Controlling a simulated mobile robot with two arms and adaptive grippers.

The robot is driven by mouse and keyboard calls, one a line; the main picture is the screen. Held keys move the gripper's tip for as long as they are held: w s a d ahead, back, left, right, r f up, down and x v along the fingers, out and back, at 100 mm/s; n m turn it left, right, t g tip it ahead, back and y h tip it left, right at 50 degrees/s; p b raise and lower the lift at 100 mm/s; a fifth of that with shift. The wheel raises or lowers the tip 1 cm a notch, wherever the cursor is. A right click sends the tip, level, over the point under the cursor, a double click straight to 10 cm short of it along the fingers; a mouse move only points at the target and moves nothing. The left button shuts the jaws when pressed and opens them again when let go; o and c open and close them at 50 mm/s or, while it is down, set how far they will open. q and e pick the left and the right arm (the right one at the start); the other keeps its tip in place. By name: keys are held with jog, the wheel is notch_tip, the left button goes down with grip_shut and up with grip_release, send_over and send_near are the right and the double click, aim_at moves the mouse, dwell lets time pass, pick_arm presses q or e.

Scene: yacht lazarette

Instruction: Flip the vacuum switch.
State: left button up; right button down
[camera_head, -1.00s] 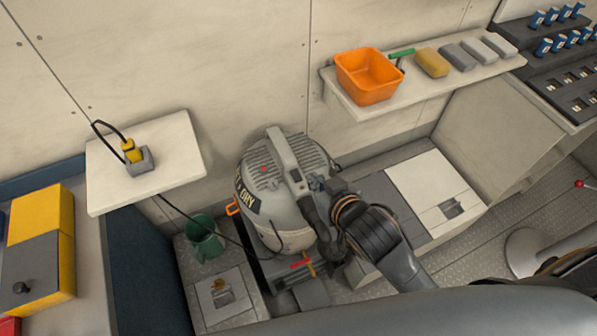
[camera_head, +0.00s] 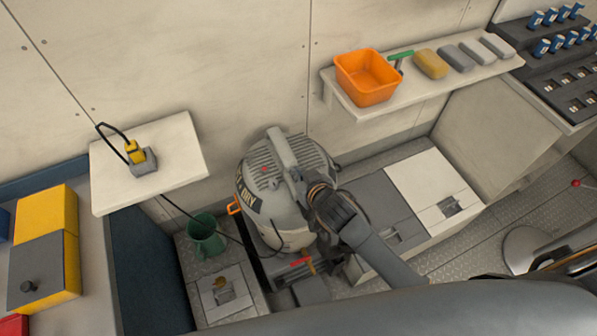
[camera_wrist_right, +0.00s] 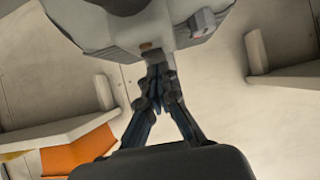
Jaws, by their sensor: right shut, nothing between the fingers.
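The vacuum (camera_head: 285,226) is a grey canister with a ribbed dark top and a handle. In the head view my right wrist hides much of the vacuum's right side. My left gripper is out of view.
A wall shelf (camera_head: 345,98) with an orange tub (camera_head: 366,77) and sponges is above right. A small white shelf (camera_head: 180,150) with a yellow plug (camera_head: 135,152) is at left. A dark cable runs down to the vacuum.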

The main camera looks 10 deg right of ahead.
jog(key=shift+w+f, duration=0.2)
dwell(0.3)
jog(key=shift+w+a+r+p, duration=0.1)
jog(key=shift+w+r+p, duration=0.1)
jog(key=shift+w, duration=0.2)
jog(key=shift+w+a+r+p, duration=0.1)
jog(key=shift+w+p, duration=0.1)
jog(key=shift+w, duration=0.15)
